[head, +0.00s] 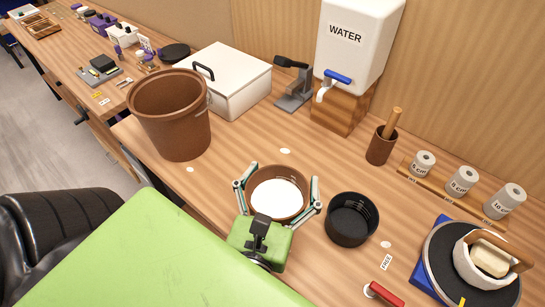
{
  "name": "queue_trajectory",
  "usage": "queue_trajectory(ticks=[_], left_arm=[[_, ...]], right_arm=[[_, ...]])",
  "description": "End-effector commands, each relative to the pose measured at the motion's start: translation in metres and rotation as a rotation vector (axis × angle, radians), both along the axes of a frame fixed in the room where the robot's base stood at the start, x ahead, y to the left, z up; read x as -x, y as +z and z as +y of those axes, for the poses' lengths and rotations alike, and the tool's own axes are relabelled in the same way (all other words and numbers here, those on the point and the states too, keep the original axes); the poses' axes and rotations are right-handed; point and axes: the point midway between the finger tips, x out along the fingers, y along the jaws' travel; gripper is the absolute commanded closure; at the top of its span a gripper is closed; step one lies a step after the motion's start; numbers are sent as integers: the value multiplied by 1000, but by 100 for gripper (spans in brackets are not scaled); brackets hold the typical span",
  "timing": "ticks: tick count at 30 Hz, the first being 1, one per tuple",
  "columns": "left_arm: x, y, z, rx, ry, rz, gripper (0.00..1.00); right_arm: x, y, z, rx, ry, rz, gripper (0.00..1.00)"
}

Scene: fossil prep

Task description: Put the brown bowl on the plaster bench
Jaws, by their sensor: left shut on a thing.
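The brown bowl (276,171) has a pale white inside or filling and sits near the middle of the head view. My left gripper (281,180) has one finger on each side of the bowl and is shut on it. The bowl looks upright, over the wooden bench top (235,155); I cannot tell whether it touches the wood. This bench carries the water tank and may be the plaster bench, but no label names it. My right gripper is out of view.
A black bowl (352,222) stands close to the right of the brown bowl. A large brown bucket (170,115), white lidded box (232,80), water tank (356,45) and brown cup (381,146) stand behind. A round black turntable (438,270) is at the lower right.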

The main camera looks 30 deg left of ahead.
Motion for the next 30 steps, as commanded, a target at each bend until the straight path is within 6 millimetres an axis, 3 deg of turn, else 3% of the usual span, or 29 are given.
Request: queue_trajectory(ticks=[5,15,17,21,30], left_arm=[[-5,-1,6,-4,8,-3,42],[-69,-38,60,-5,8,-4,42],[-75,-60,65,-3,7,-2,42],[-89,-80,76,-3,7,-2,42],[-100,-96,86,-3,7,-1,42]], right_arm=[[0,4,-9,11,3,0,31],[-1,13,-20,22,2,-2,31],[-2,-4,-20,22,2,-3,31],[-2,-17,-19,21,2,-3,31],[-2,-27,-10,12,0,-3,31]])
